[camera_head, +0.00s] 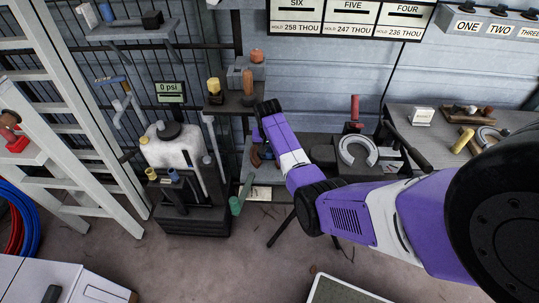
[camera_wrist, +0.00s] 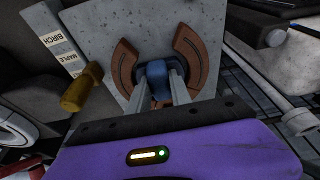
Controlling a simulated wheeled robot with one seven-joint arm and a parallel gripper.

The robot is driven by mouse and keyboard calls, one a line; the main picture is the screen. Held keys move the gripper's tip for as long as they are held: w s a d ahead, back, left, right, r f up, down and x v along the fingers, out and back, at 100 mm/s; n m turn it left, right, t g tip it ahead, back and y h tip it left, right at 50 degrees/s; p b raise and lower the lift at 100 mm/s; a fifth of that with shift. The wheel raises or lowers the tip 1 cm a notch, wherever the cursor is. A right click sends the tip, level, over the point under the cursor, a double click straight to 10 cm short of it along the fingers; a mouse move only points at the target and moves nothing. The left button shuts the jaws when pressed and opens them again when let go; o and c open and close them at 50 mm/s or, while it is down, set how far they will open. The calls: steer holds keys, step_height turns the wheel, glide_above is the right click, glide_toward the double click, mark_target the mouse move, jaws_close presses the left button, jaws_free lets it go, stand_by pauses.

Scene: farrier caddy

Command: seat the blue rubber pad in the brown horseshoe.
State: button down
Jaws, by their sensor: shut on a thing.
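The brown horseshoe (camera_wrist: 190,52) shows in the wrist view as two curved brown branches on a grey speckled plate (camera_wrist: 103,28). The blue rubber pad (camera_wrist: 157,82) is between my fingertips, in line with the gap between the branches. My gripper (camera_wrist: 161,84) is shut on it. I cannot tell whether the pad touches the horseshoe or hovers in front of it; the fingers and pad hide the middle of the gap. In the head view a small part of the brown horseshoe (camera_head: 266,156) shows beside my purple wrist, which hides most of the work area.
A brass-coloured handle (camera_wrist: 82,88) stands close left of the horseshoe in the wrist view. A white tank (camera_head: 172,147) stands left of my gripper in the head view. A grey horseshoe (camera_head: 357,153) sits on a stand to the right.

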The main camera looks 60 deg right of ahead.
steer(key=shift+f, duration=0.1)
steer(key=c, duration=1.1)
jaws_free()
steer(key=shift+v, duration=3.95)
steer(key=p+v, duration=0.4)
steer(key=p, duration=0.1)
steer(key=shift+r+p, duration=0.25)
steer(key=shift+p, duration=0.1)
